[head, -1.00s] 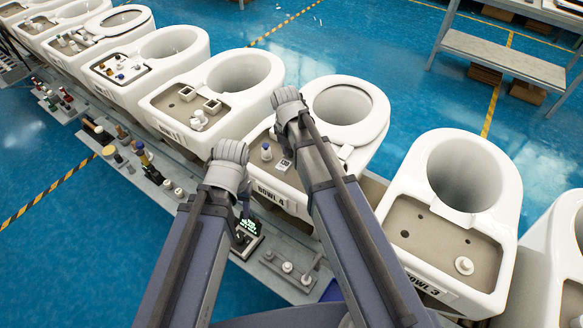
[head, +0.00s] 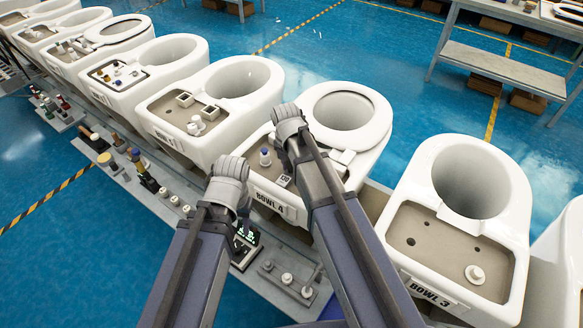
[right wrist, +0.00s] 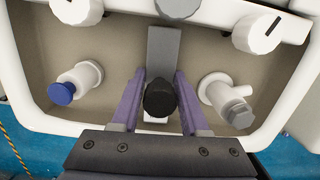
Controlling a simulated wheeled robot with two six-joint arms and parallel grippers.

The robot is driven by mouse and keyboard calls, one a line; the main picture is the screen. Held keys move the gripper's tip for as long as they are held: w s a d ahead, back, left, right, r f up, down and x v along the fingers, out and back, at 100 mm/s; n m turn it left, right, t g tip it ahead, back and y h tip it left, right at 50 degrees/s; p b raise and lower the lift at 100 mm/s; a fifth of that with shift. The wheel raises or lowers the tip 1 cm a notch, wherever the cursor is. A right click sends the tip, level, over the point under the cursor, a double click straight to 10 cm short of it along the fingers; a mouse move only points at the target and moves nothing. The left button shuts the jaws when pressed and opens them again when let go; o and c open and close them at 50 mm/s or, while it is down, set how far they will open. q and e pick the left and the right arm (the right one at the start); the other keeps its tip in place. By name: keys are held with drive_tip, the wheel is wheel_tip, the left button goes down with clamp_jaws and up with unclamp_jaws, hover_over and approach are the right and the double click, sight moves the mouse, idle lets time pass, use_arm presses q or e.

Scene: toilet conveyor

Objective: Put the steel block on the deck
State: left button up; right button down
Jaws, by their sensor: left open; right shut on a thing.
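My right gripper (right wrist: 160,110) is shut on the steel block (right wrist: 164,50), a grey bar with a black round knob (right wrist: 160,98) between the purple fingers. The block is over the beige deck (right wrist: 115,40) of the bowl marked BOWL 4; I cannot tell whether it touches. In the head view the right wrist covers part of that deck (head: 262,170), and its fingertips are hard to make out. A blue-capped fitting (right wrist: 75,82) is left of the fingers, a grey-capped white fitting (right wrist: 228,98) right. My left gripper (head: 240,212) is open, low in front of BOWL 4.
BOWL 3 (head: 515,190) stands to the right, and several white bowls line up to the left. A grey ledge (head: 205,220) with small parts and a lit display (head: 246,240) runs in front. White knobs (right wrist: 258,32) edge the deck. A shelf (head: 500,62) stands at the back right.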

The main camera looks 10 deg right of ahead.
sight(289, 163)
drive_tip(key=c, duration=0.9)
unclamp_jaws()
drive_tip(key=shift+f, duration=0.2)
drive_tip(key=o, duration=0.5)
drive_tip(key=shift+r, duration=0.1)
drive_tip(key=r+p, duration=0.8)
drive_tip(key=s+a+r+p, duration=0.1)
drive_tip(key=r+p, duration=0.3)
drive_tip(key=shift+r, duration=0.15)
drive_tip(key=shift+s, duration=0.2)
drive_tip(key=s+a+m, duration=0.2)
drive_tip(key=s+m, duration=0.6)
drive_tip(key=m, duration=0.4)
drive_tip(key=s+a+m+g, duration=0.1)
drive_tip(key=s+a+m, duration=0.2)
drive_tip(key=s+m, duration=0.5)
drive_tip(key=shift+s+a+m, duration=0.15)
drive_tip(key=shift+s+m, duration=0.05)
drive_tip(key=shift+m, duration=1.7)
